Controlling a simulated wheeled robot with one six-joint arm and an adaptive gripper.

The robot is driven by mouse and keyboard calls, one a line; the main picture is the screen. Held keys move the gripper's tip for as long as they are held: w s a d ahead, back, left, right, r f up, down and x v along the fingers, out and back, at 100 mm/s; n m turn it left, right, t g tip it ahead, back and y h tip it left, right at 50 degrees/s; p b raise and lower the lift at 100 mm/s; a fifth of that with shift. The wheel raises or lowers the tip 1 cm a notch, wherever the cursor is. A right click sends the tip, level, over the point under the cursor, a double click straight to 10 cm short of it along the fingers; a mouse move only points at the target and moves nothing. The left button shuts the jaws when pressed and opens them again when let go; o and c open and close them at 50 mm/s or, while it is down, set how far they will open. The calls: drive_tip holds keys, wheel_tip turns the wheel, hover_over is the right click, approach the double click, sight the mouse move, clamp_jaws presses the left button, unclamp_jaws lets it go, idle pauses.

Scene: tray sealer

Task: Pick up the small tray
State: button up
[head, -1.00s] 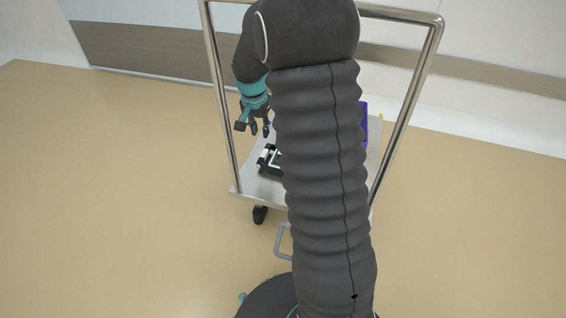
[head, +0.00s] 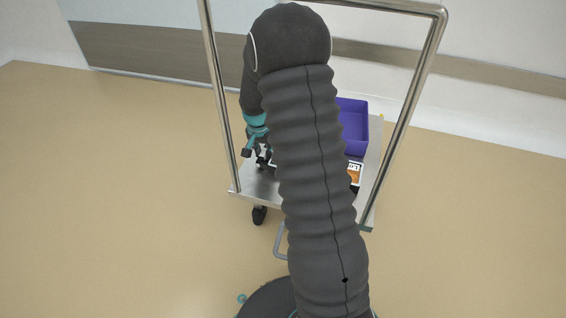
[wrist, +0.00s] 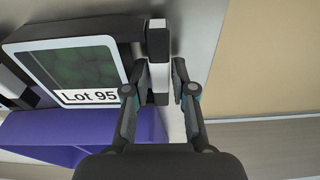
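The small tray (wrist: 38,41), dark-framed with a pale-bordered window and a "Lot 95" label, lies at the upper left of the wrist view. A black-and-white handle-like bar (wrist: 158,43) stands at its right side. My gripper (wrist: 162,70) has one finger on each side of this bar, with a narrow gap visible at the right finger. In the head view my gripper (head: 258,152) is low over the left part of the trolley, and my arm hides most of the tray.
The metal trolley (head: 255,188) has a tall tubular frame (head: 222,95) on both sides. A purple bin (head: 354,128) stands on it at the back right, also beside the tray in the wrist view (wrist: 75,135). An orange-and-white labelled item (head: 355,172) lies in front of the bin.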

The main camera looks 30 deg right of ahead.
drive_tip(key=shift+f, duration=0.5)
clamp_jaws()
drive_tip(key=shift+r, duration=0.2)
wheel_tip(320, 180, up, 7)
drive_tip(key=shift+w+r+p, duration=0.1)
drive_tip(key=shift+p, duration=0.55)
drive_tip(key=s+d, duration=1.2)
drive_tip(key=s, duration=0.1)
drive_tip(key=shift+d+f, duration=0.25)
drive_tip(key=shift+d, duration=0.1)
